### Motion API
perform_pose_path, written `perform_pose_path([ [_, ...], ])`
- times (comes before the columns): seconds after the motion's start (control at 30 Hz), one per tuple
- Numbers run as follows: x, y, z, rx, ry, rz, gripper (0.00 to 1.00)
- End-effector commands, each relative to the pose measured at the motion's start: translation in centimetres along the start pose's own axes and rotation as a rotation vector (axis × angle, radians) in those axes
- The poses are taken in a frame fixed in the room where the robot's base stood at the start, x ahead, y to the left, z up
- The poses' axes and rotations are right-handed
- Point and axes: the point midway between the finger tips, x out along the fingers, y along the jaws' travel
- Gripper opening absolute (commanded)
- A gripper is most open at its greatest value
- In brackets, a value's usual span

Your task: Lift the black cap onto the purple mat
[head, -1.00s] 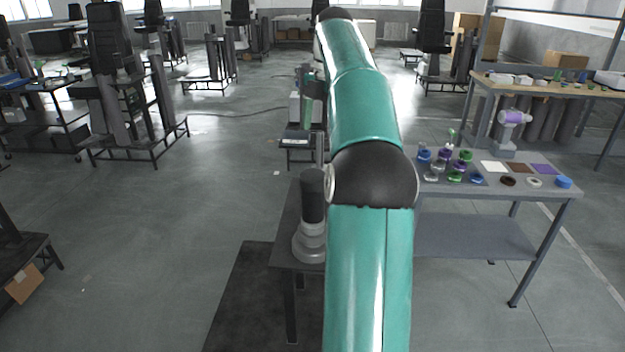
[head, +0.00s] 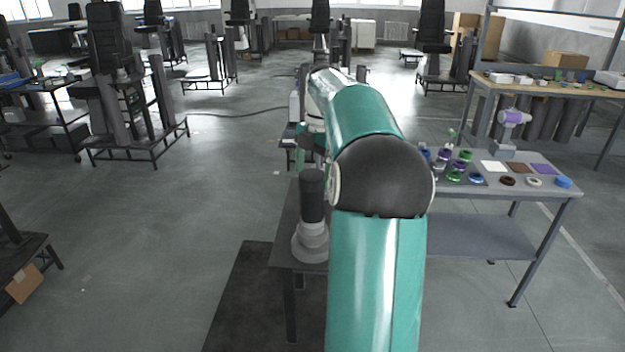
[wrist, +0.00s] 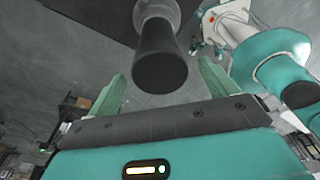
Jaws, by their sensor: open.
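The black cap (head: 508,181) lies at the front of the grey table on the right in the head view, left of a white ring-shaped cap and a blue one. The purple mat (head: 544,169) lies flat behind them, the rightmost of three mats. In the wrist view my gripper (wrist: 162,70) is open, its two green fingers apart. The end of a dark cylinder (wrist: 160,62) shows between and beyond the fingers; I cannot tell its distance. In the head view my gripper is hard to make out behind my arm, left of the table with the cap.
A dark upright cylinder on a grey base (head: 311,242) stands on a small table beside my arm. Several coloured caps (head: 456,165), a white mat (head: 493,167) and a brown mat (head: 519,168) share the right table.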

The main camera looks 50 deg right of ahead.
Motion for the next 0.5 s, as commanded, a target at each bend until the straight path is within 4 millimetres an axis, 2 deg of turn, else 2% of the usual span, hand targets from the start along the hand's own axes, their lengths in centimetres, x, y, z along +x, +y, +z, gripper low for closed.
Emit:
perform_pose_path([
  [0.17,0.01,0.01,-0.02,0.000,0.000,0.000,0.85],
  [0.43,-0.02,0.02,-0.03,0.000,0.000,0.000,0.34],
  [0.5,-0.04,0.02,-0.03,-0.001,-0.001,0.001,0.32],
])
